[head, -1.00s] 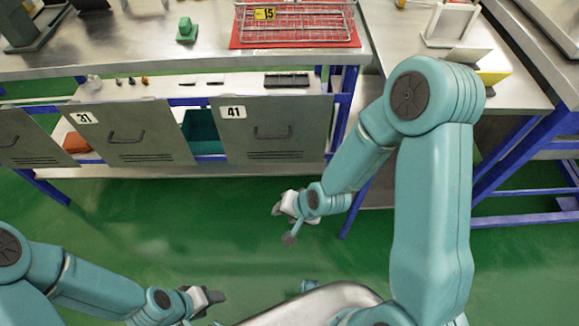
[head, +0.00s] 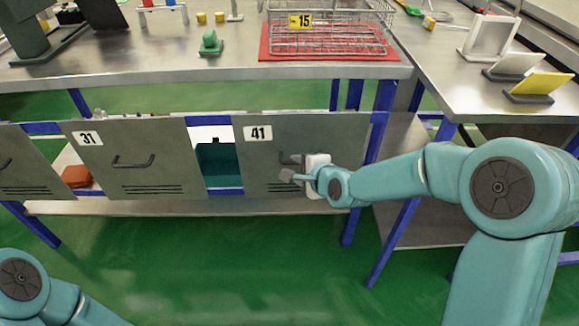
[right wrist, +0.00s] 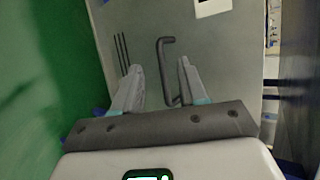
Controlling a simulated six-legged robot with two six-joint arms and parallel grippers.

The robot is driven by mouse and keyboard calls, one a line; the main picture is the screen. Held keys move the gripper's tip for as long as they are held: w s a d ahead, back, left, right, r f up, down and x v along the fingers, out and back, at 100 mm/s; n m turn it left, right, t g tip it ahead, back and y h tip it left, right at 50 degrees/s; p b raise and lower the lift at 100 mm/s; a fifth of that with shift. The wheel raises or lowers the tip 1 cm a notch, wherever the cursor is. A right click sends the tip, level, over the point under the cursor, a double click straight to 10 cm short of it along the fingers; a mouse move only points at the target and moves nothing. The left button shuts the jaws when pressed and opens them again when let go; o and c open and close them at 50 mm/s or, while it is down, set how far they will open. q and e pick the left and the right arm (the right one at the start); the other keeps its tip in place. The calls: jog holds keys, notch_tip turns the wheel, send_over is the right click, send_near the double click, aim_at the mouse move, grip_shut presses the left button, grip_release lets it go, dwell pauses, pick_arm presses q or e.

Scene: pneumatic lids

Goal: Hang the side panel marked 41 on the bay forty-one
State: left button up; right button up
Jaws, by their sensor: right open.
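The grey side panel marked 41 (head: 330,133) stands upright at the front of the bench, against the blue frame. It has a dark handle (head: 287,158) and vent slots; its label is at the upper left. Whether it is hooked on cannot be told. My right gripper (head: 289,176) is at the handle, partly covering it. In the right wrist view, the open right gripper (right wrist: 158,66) has the handle (right wrist: 165,75) between or just beyond its fingers, not gripped. My left gripper is outside the head view; only part of that arm shows at the lower left.
A panel marked 31 (head: 125,165) is to the left, with a teal bin (head: 217,165) showing in the gap. A red mat (head: 270,47) with a wire basket (head: 340,40) marked 15 lies on the bench. Blue legs (head: 397,240) stand at right. Green floor in front is clear.

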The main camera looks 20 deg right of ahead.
aim_at(286, 163)
jog(key=x, duration=0.6)
jog(key=shift+w+a+f+b, duration=0.1)
jog(key=shift+w+f+b, duration=0.15)
jog(key=shift+w+b, duration=0.05)
grip_shut()
jog(key=shift+s+f, duration=0.15)
dwell(0.9)
jog(key=r, duration=0.1)
jog(key=r+p, duration=0.1)
jog(key=r, duration=0.1)
jog(key=shift+w+r, duration=0.2)
jog(key=shift+r, duration=0.15)
dwell(0.4)
jog(key=shift+s, duration=0.1)
